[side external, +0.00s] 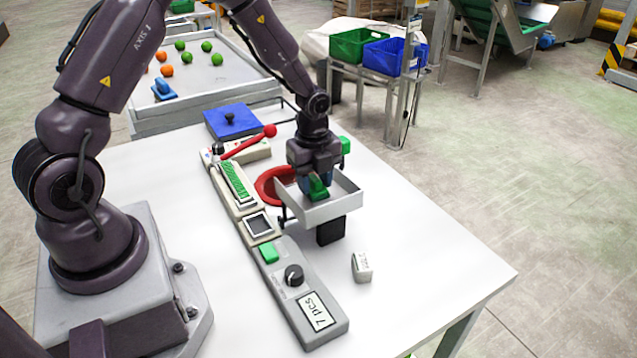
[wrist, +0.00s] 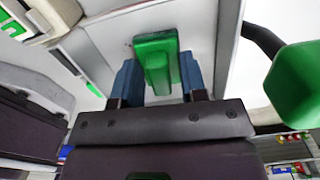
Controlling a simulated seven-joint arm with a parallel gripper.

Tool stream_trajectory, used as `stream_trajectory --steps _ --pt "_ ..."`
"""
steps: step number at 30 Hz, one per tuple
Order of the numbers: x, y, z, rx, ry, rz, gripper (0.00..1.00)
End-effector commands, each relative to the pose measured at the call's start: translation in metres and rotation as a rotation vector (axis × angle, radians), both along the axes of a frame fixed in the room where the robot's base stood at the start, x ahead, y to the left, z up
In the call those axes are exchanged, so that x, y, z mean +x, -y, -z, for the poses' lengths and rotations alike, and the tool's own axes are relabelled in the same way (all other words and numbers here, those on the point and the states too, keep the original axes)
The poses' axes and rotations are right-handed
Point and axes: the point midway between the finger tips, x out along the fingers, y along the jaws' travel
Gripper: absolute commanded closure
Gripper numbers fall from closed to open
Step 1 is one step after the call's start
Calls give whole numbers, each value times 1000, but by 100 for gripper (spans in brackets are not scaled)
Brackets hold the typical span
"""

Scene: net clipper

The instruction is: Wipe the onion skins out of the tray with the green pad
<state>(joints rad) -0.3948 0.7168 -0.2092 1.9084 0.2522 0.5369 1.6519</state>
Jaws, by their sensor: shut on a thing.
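The green pad (side external: 319,189) is between the blue fingertips of my gripper (side external: 312,184), which is shut on its raised grip. In the wrist view the pad (wrist: 155,46) sits between the two fingers (wrist: 159,82), its flat plate over the pale tray floor. The shallow grey-white tray (side external: 328,208) stands raised on a black support. My gripper reaches down into the tray's far left part, with the pad low inside. I cannot tell whether the pad touches the floor. I see no onion skins in either view; my gripper and the tray walls hide part of the floor.
A red ring (side external: 270,186) lies left of the tray. A long control panel (side external: 290,283) with a dial runs along its left side, with a red-knobbed lever (side external: 250,142) behind. A small white block (side external: 361,267) stands in front. The table's right side is clear.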

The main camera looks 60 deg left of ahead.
Motion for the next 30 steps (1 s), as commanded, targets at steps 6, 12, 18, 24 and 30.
stream_trajectory --steps 6,12,18,24,30 --pt "-3 9 2 1 -10 2 90" --pt "-3 29 2 -1 -11 4 90" --pt "-4 45 1 -2 -11 2 90" --pt "-4 49 1 -2 -11 2 90" --pt "-16 48 -1 -1 -10 0 90"
